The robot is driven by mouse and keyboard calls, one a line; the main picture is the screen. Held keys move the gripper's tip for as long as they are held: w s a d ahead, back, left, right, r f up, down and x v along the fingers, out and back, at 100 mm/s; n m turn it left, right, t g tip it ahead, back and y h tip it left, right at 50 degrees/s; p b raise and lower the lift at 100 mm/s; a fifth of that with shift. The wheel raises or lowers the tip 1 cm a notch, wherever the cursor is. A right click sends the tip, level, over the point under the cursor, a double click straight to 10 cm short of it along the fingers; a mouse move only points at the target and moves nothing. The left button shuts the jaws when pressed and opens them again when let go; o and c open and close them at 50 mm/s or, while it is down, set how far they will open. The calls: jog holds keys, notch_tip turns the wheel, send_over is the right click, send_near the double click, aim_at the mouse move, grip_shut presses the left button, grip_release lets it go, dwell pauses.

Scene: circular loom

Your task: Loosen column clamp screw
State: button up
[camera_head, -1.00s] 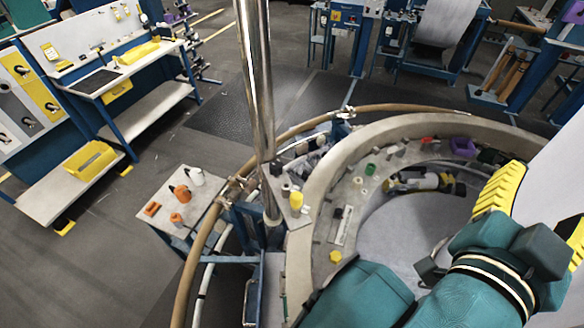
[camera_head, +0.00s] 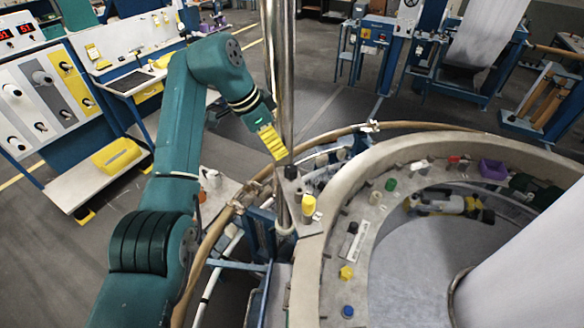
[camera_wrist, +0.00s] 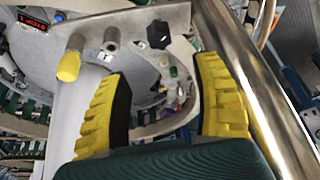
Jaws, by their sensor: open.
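The shiny metal column (camera_head: 278,70) stands upright, and it runs down the right side of the wrist view (camera_wrist: 262,80). A grey clamp bracket (camera_head: 311,228) sits at its lower part. It carries a black knob (camera_head: 290,172) and a yellow knob (camera_head: 308,205). In the wrist view the bracket (camera_wrist: 125,18) spans the top, with the black knob (camera_wrist: 158,35) and the yellow knob (camera_wrist: 68,66). My gripper (camera_head: 277,150) with yellow fingers is beside the column, just above the black knob. In the wrist view it (camera_wrist: 163,70) is open and empty. Which knob is the clamp screw is not certain.
The loom's round ring (camera_head: 345,200) curves to the right, with small parts on it. A brown hoop (camera_head: 330,135) runs around it. A white fabric sheet (camera_head: 530,260) is at lower right. A workbench (camera_head: 130,70) stands at the left.

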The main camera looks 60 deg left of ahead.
aim_at(291, 168)
jog(key=p+x, duration=0.2)
jog(key=x, duration=1)
jog(key=shift+w+f+p, duration=0.1)
jog(key=shift+p, duration=0.2)
grip_shut()
